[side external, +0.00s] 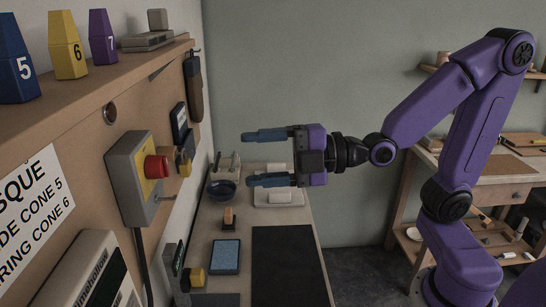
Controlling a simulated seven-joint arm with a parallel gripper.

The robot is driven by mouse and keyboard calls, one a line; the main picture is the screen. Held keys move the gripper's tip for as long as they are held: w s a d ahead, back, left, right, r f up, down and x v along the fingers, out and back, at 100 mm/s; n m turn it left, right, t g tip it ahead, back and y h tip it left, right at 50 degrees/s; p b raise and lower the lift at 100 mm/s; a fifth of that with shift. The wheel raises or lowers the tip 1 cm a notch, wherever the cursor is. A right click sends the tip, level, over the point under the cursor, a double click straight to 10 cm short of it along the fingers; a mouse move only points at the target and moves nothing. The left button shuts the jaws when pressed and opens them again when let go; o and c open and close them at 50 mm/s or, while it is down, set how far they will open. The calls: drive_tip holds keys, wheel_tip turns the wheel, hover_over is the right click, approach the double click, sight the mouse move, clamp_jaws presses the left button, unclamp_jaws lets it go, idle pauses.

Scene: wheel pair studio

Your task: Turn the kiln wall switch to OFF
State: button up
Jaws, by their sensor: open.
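A grey wall box with a yellow plate and a red knob (156,167), which looks like the kiln switch, is mounted on the tan wall panel at the left. A dark cable runs down from it. Its ON and OFF marks cannot be read from here, so I cannot tell the knob's position. My gripper (249,158) is open and empty, with blue fingers pointing left toward the wall. It is to the right of the red knob in the picture, apart from it, above the bench.
A shelf (85,85) with numbered cones juts out above the switch. The bench below holds a dark bowl (221,191), a blue pad (226,256), a white tray (262,200) and a dark mat (288,265).

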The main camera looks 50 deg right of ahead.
drive_tip(key=shift+v, duration=0.95)
drive_tip(key=s+f+m+g+h, duration=0.45)
drive_tip(key=s+f+g, duration=0.25)
drive_tip(key=f, duration=0.4)
drive_tip(key=s+d+f+m+g+h, duration=0.4)
drive_tip(key=s+d+m+g+h, duration=0.1)
drive_tip(key=s+d+m+h, duration=0.2)
drive_tip(key=s+d+m, duration=0.1)
drive_tip(key=s+d, duration=0.1)
drive_tip(key=d, duration=0.1)
drive_tip(key=shift+d+f, duration=0.3)
drive_tip(key=shift+f, duration=0.05)
drive_tip(key=shift+s, duration=0.1)
